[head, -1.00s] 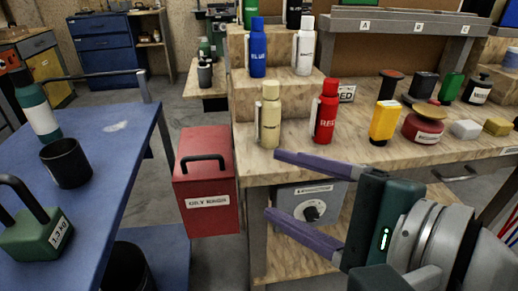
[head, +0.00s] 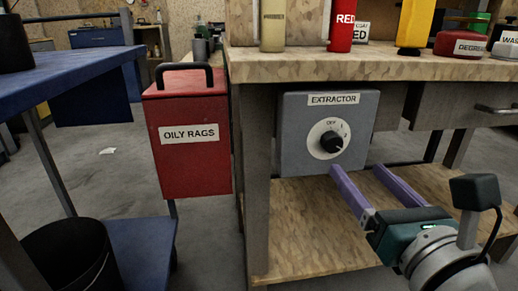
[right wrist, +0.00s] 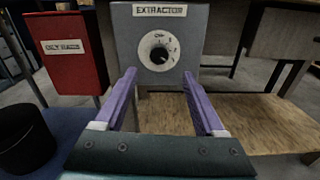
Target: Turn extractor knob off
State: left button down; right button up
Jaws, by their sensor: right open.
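The extractor box (head: 298,145) is a grey panel under the workbench top, labelled EXTRACTOR. Its black knob (head: 332,142) sits on a white round dial, with OFF marked at the top and other marks to the right. The knob's pointer appears turned to the lower right, away from OFF. The knob also shows in the right wrist view (right wrist: 159,56), straight ahead between the fingers. My right gripper (head: 354,167) is open and empty, its purple fingers apart, below and right of the knob and not around it. My left gripper is not in view.
A red OILY RAGS bin (head: 190,165) stands left of the box. The wooden workbench top (head: 400,68) with bottles overhangs the box, and a lower wooden shelf (head: 310,235) lies beneath. A blue cart (head: 80,85) and black bucket (head: 70,255) are at left.

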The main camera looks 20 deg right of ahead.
aim_at(335, 145)
jog(key=x, duration=0.8)
jog(key=shift+w+a+b, duration=0.1)
jog(key=shift+b, duration=0.2)
grip_shut()
